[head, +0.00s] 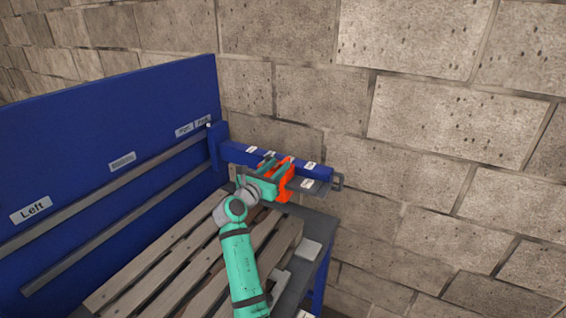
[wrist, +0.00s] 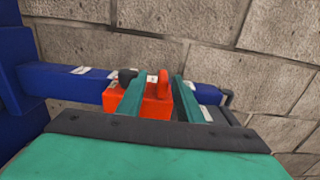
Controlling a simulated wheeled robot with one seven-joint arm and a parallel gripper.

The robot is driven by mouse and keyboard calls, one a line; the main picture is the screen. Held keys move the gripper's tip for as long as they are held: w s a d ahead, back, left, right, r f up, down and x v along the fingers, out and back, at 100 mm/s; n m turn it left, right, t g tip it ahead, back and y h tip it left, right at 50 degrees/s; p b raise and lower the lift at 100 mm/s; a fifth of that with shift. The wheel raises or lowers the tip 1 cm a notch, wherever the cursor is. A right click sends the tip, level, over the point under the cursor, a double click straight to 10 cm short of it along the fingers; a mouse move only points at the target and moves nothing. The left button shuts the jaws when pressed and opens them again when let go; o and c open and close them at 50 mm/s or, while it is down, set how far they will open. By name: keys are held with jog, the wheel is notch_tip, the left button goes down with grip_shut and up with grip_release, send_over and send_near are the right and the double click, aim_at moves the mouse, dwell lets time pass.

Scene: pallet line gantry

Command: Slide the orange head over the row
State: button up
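The orange head (wrist: 155,108) sits on the blue crossbeam (head: 240,155) of the gantry, toward its right part. It also shows in the head view (head: 285,182), partly covered by my gripper. It has an upright red-orange fin and a dark knob. My gripper (wrist: 160,88) is at the head, its two teal fingers well apart with one on each side of the fin. A gap shows between fin and fingers. It also shows in the head view (head: 272,165). Contact between fingers and head cannot be made out. White labels lie along the beam.
A slatted wooden pallet (head: 180,250) lies below the beam. A blue panel (head: 100,130) with labels and grey rails stands at the left. A grey bracket (head: 337,181) ends the beam at the right. A stone block wall (head: 440,120) is close behind.

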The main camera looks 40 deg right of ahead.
jog(key=v, duration=0.4)
jog(key=shift+s+a, duration=0.1)
jog(key=shift+s, duration=0.3)
jog(key=shift+v, duration=0.9)
jog(key=shift+w, duration=0.1)
